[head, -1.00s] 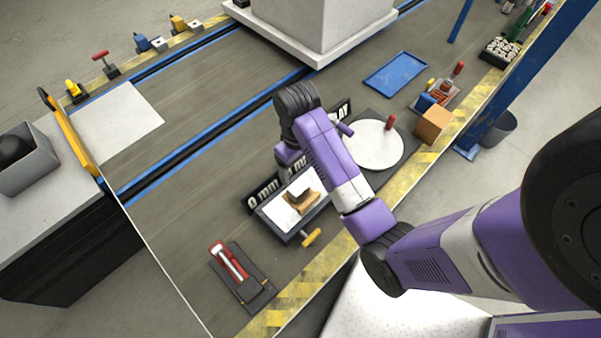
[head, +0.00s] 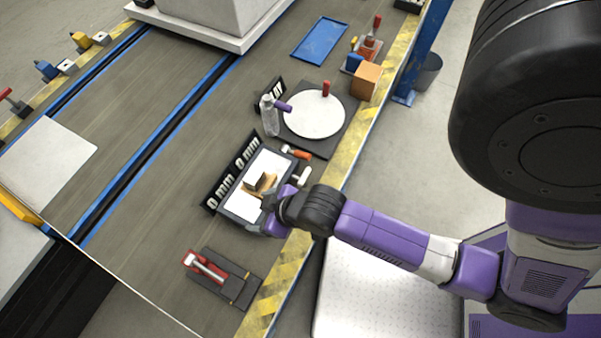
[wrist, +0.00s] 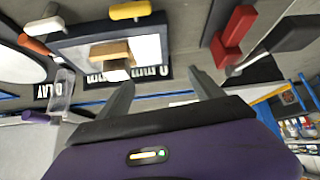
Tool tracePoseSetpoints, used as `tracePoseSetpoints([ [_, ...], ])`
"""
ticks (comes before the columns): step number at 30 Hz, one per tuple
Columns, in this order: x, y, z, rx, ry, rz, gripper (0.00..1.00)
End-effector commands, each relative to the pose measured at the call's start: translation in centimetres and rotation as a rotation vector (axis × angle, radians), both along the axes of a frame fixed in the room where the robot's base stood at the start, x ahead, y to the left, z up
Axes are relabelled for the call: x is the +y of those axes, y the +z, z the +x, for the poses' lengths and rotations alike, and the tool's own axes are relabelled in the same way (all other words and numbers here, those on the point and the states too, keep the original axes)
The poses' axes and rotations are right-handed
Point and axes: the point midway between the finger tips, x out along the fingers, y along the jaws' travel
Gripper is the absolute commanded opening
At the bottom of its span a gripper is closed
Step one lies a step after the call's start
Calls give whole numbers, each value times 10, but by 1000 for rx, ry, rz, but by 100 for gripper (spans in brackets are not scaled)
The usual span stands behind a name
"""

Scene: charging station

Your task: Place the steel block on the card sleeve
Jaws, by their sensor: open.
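A pale block (head: 256,181), apparently the steel block, is in the shallow grey tray (head: 236,211) with a white floor. It is against or on a tan piece (head: 270,184), apparently the card sleeve; I cannot tell which. In the wrist view the tan piece (wrist: 110,47) and the pale block (wrist: 117,63) show together, beyond the fingertips. My gripper (wrist: 160,78) is open with nothing between its fingers. In the head view my gripper (head: 268,200) is at the tray's right side, near the tan piece, and partly hides the tray.
A plate with a red-handled tool (head: 208,267) lies in front of the tray. Behind it are a clear bottle (head: 269,115), a white disc (head: 315,114), an orange box (head: 366,80) and a blue tray (head: 319,40). Orange and white handles lie close to the tray's right.

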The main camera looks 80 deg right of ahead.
Motion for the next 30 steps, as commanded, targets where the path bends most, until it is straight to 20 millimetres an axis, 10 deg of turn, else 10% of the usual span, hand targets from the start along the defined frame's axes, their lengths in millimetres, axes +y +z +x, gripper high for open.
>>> tracePoseSetpoints([
  [21,53,199,-107,-591,164,-22,76],
  [30,54,219,-112,-638,174,-17,76],
])
